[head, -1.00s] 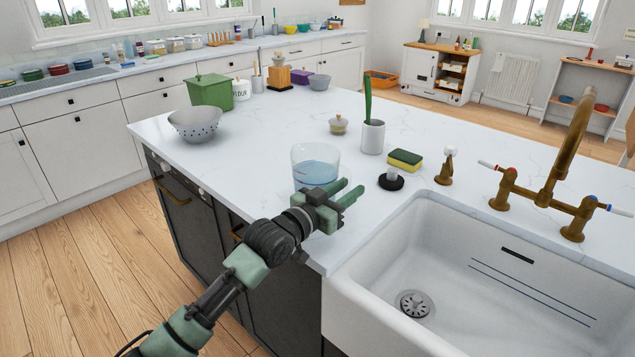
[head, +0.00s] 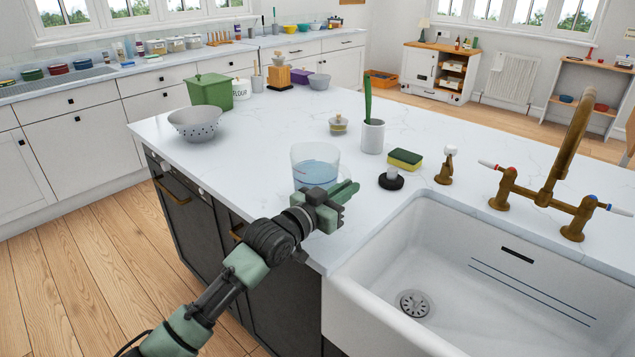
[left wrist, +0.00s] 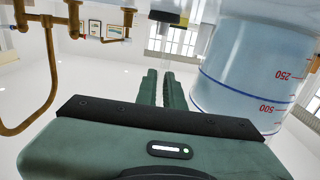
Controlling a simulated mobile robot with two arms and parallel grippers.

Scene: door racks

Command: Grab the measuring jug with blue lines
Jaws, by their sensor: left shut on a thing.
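The clear measuring jug (head: 316,157) stands upright near the front edge of the white island top, with bluish liquid inside. In the left wrist view the jug (left wrist: 250,68) fills the right side, with a dark blue line and red marks reading 250 and 500. My left gripper (head: 345,191) is at the jug's near right side, with its fingers close together. In the left wrist view its fingers (left wrist: 162,88) close beside the jug wall, shut on the jug, apparently at its handle. The handle is mostly hidden. My right gripper is not in view.
The white sink (head: 400,290) with a brass tap (head: 560,140) lies to the right. A black-based brush (head: 391,179), a sponge (head: 405,159), a white pot (head: 372,137) and a lidded jar (head: 338,125) stand behind. A grey colander (head: 194,123) sits at left. Counter between is clear.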

